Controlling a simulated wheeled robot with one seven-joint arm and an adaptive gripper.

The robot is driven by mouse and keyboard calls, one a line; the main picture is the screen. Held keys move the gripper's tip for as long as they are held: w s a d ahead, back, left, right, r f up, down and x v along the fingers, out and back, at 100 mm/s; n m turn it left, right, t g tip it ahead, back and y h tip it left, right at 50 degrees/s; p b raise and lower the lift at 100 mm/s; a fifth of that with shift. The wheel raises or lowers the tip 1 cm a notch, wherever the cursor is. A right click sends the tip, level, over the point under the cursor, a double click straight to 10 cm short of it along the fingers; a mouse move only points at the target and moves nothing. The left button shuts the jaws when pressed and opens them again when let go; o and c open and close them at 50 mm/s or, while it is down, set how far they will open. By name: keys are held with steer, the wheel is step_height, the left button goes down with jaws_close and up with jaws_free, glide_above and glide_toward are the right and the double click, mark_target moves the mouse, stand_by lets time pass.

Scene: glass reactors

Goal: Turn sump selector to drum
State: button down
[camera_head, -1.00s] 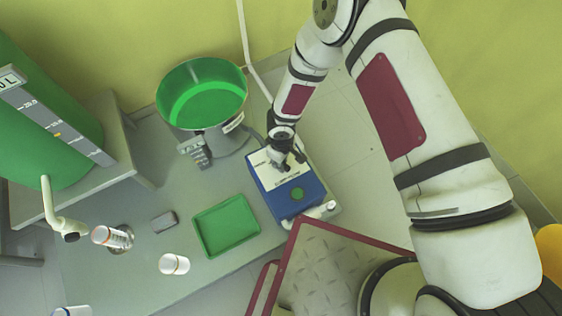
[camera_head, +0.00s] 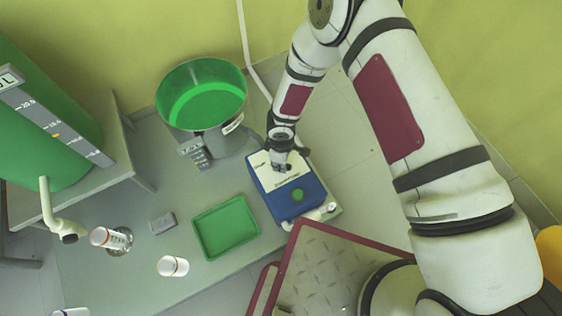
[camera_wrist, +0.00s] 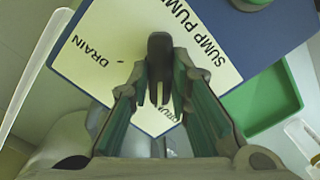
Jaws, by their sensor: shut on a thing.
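The sump selector is a dark knob (camera_wrist: 159,62) on a pale panel (camera_wrist: 112,50) in the wrist view. The panel reads "DRAIN" at left, "SUMP PUMP" at upper right, and a partly hidden "DRUM" label (camera_wrist: 160,116) between my fingers. My gripper (camera_wrist: 162,88) is shut on the knob, with a finger on each side. The knob's long side runs toward the "DRUM" label. In the head view, my gripper (camera_head: 281,167) is over the pale panel of the blue pump box (camera_head: 305,204), and the knob is hidden there.
A green button (camera_head: 297,195) is on the box's front. A green tray (camera_head: 226,227) and a metal pot with green contents (camera_head: 203,95) are left of the box. A red-edged plate (camera_head: 330,262) lies below the box.

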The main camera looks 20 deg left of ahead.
steer(key=c, duration=1.5)
jaws_free()
steer(key=shift+r, duration=0.1)
step_height(320, 180, up, 12)
steer(key=shift+f, duration=0.15)
steer(key=shift+w, duration=0.1)
